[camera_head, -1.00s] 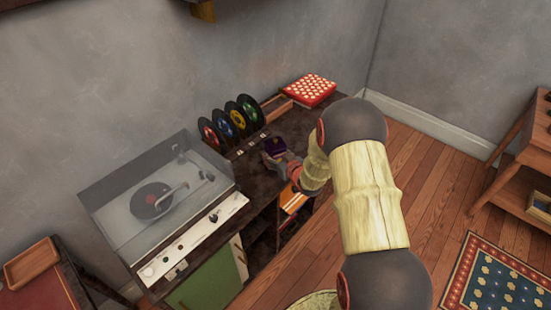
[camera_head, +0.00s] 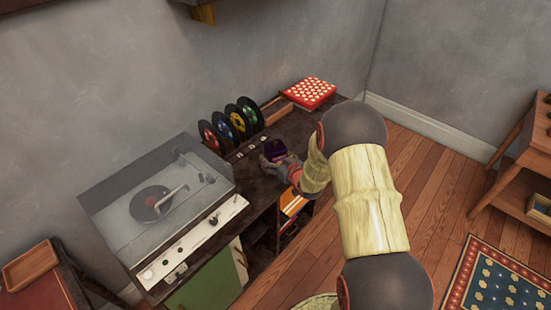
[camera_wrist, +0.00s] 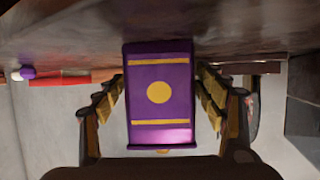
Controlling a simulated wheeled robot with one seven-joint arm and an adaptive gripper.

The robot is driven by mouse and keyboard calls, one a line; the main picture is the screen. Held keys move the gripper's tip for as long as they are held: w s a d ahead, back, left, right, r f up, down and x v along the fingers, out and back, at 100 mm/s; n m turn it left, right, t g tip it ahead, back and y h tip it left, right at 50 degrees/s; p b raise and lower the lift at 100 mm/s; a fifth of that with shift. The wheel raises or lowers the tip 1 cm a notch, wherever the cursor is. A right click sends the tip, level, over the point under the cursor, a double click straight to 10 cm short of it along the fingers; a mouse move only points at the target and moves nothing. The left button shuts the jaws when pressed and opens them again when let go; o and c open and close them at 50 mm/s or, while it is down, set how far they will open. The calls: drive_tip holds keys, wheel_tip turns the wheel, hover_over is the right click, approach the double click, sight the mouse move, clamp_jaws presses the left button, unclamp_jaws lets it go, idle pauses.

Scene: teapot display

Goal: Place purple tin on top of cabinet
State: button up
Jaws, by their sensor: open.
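The purple tin (camera_head: 276,148) stands on the dark top of the cabinet (camera_head: 258,188), in front of the record rack. In the wrist view the tin (camera_wrist: 160,88) shows a purple face with a yellow disc and yellow stripes, and one end meets the dark surface. My gripper (camera_head: 273,159) is low over the cabinet top. In the wrist view its open fingers (camera_wrist: 160,100) stand on both sides of the tin, with a gap visible at each side.
A record player (camera_head: 155,205) fills the cabinet's left part. Several records (camera_head: 235,122) stand upright behind the tin. A red box with white dots (camera_head: 310,93) lies at the back right. Bare cabinet top shows around the tin.

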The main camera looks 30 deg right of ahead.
drive_tip(key=shift+r, duration=0.25)
drive_tip(key=p+v, duration=0.4)
drive_tip(key=v, duration=0.7)
drive_tip(key=shift+s+r, duration=0.1)
drive_tip(key=shift+s, duration=0.3)
drive_tip(key=s+a+r+g+h, duration=0.1)
drive_tip(key=s+a+r+g, duration=0.15)
drive_tip(key=r, duration=0.65)
drive_tip(key=s+a+r+g+h, duration=0.1)
drive_tip(key=s+a+r+g, duration=0.2)
drive_tip(key=r, duration=0.7)
drive_tip(key=s+a+r+g+y, duration=0.1)
drive_tip(key=s+a+r, duration=0.2)
drive_tip(key=s+a, duration=0.3)
drive_tip(key=s+a+r+g+y, duration=0.1)
drive_tip(key=s+a+r, duration=0.3)
drive_tip(key=s, duration=1.1)
drive_tip(key=a, duration=0.3)
drive_tip(key=shift+s+n+y, duration=0.3)
drive_tip(key=shift+s+y, duration=0.1)
